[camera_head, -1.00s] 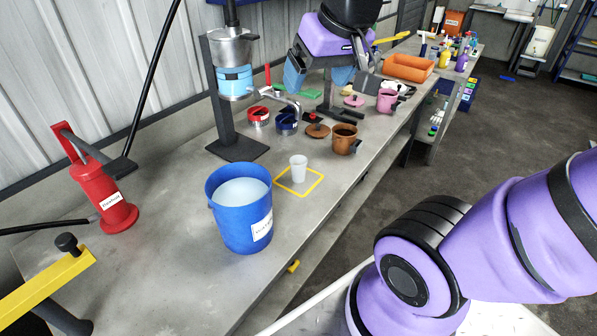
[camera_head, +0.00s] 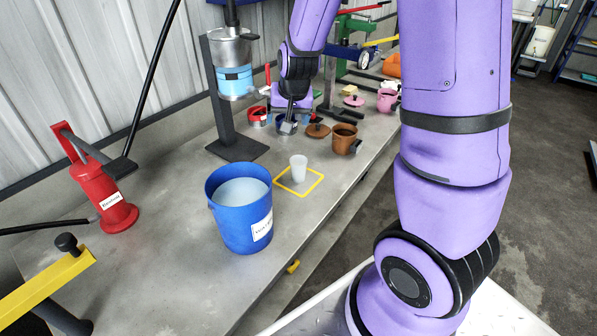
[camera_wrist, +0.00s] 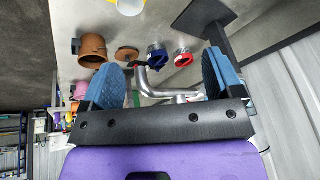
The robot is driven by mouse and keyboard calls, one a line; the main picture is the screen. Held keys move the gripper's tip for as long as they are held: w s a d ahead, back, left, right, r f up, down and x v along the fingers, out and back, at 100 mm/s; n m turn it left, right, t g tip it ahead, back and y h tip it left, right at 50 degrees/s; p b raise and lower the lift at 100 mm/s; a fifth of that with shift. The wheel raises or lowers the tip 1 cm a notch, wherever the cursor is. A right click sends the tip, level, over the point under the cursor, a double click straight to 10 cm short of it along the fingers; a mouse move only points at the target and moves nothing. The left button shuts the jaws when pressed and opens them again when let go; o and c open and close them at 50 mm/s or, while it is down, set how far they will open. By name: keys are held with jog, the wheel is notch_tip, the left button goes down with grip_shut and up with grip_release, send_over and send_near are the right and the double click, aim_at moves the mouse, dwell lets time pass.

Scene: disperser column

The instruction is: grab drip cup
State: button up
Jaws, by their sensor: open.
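A small translucent white cup (camera_head: 299,169) stands upright inside a yellow square outline on the bench. No label marks any vessel as the drip cup. My gripper (camera_head: 290,113) is beyond the white cup, pointing down over a blue-rimmed round vessel (camera_head: 281,127) and partly hiding it. In the wrist view my gripper (camera_wrist: 165,76) has its blue pads spread wide. A bent silver pipe (camera_wrist: 150,88) shows between them. The blue-rimmed vessel (camera_wrist: 157,56) and a red-rimmed one (camera_wrist: 183,58) lie beyond; I cannot tell contact or exact height.
A large blue bucket (camera_head: 240,215) stands in front of the white cup. The column stand (camera_head: 225,120) rises left of my gripper. A brown pot (camera_head: 344,139), brown lid (camera_head: 316,131) and pink mug (camera_head: 387,99) stand to the right. The near bench is mostly clear.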

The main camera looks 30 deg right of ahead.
jog(key=m+h, duration=0.2)
send_near(299, 162)
jog(key=shift+g, duration=0.4)
jog(key=shift+a+x, duration=0.15)
jog(key=shift+x, duration=1.85)
jog(key=shift+a+x, duration=0.15)
jog(key=shift+x, duration=1.85)
jog(key=shift+f, duration=0.1)
jog(key=shift+c, duration=0.3)
jog(key=c, duration=0.9)
